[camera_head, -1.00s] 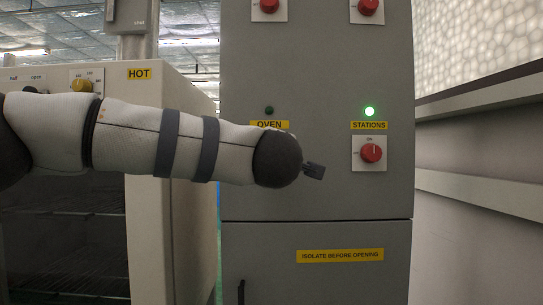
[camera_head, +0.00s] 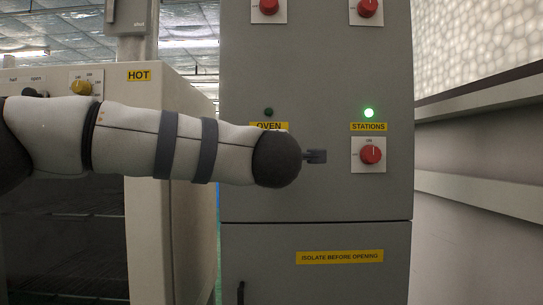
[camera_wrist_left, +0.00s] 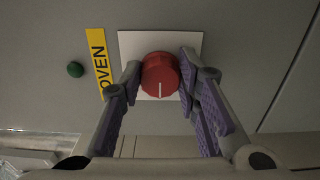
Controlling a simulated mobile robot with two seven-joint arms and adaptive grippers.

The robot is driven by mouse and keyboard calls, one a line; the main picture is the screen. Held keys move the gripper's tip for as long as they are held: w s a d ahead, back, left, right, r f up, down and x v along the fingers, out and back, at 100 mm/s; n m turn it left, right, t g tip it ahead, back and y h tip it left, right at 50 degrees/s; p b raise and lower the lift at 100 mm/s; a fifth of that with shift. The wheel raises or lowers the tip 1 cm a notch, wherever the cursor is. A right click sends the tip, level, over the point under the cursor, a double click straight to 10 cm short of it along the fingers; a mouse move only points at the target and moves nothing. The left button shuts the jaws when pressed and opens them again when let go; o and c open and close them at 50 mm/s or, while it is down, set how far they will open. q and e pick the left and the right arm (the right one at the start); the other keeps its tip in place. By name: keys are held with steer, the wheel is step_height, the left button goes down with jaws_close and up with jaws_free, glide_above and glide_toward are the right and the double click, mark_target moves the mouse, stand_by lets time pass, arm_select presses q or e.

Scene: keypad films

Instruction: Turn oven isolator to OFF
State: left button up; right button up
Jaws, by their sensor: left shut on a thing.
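The oven isolator is a red round knob (camera_wrist_left: 160,75) on a white square plate (camera_wrist_left: 132,45), beside the yellow OVEN label (camera_wrist_left: 98,62) in the left wrist view. Its white pointer line faces the bottom of that picture. My left gripper (camera_wrist_left: 159,73) has a finger on each side of the knob and is shut on it. In the head view my left forearm and wrist hide this knob; only a dark part of the gripper (camera_head: 316,157) shows past the wrist. The oven lamp (camera_head: 269,112) is dark green and unlit. My right gripper is not in view.
The STATIONS knob (camera_head: 370,154) is just right of my gripper, under a lit green lamp (camera_head: 369,113). Two red knobs sit higher on the grey cabinet (camera_head: 320,60). An oven labelled HOT (camera_head: 139,76) stands at left. A railed wall (camera_head: 480,190) is at right.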

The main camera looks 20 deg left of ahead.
arm_select(q)
steer(key=o, duration=1.2)
steer(key=shift+c, duration=0.2)
steer(key=v, duration=1.2)
